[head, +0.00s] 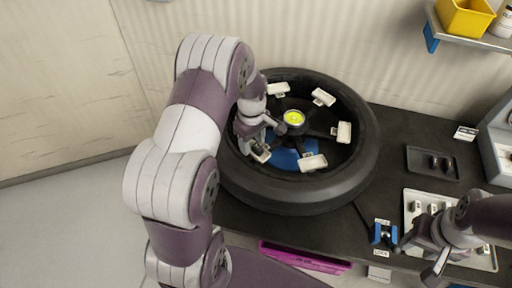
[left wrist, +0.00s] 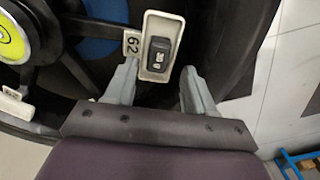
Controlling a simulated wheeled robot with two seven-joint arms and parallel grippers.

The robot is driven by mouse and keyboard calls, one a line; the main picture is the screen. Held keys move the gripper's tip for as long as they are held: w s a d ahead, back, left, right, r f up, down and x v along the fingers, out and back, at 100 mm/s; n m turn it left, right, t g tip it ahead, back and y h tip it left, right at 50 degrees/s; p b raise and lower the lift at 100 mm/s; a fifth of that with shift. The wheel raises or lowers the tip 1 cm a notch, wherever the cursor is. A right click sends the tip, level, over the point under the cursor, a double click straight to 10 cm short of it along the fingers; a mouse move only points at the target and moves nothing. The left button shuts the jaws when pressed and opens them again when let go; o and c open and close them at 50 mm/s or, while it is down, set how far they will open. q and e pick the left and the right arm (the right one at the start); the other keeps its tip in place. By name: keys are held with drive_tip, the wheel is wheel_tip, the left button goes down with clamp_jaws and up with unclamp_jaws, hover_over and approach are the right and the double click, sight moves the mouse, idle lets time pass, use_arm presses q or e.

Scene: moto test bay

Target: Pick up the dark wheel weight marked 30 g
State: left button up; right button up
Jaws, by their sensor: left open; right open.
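A dark wheel weight (left wrist: 159,52) lies in a small white holder (left wrist: 147,72) on the wheel in the left wrist view. Its marking is small and hard to read; a label (left wrist: 132,43) beside the holder seems to read 62. My left gripper (left wrist: 158,82) is open and empty, its fingertips either side of the holder's near end. In the head view my left gripper (head: 258,146) is over the left side of the wheel and partly hides that holder (head: 261,154). My right gripper (head: 418,262) is open above the pale tray at the right.
The black tyre (head: 355,185) lies flat on the dark bench, with several white holders inside and a yellow-green hub cap (head: 294,118). A dark tray (head: 416,155) holds small dark pieces. A pale tray (head: 410,203) holds several small items. A blue fixture (head: 384,233) stands beside it.

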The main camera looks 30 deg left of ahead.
use_arm(q)
drive_tip(key=shift+d, duration=0.15)
drive_tip(key=shift+c, duration=0.6)
drive_tip(key=shift+w+d, duration=0.15)
drive_tip(key=shift+w, duration=0.15)
clamp_jaws()
drive_tip(key=shift+s, duration=0.1)
drive_tip(key=shift+a, duration=0.2)
drive_tip(key=shift+r, duration=0.1)
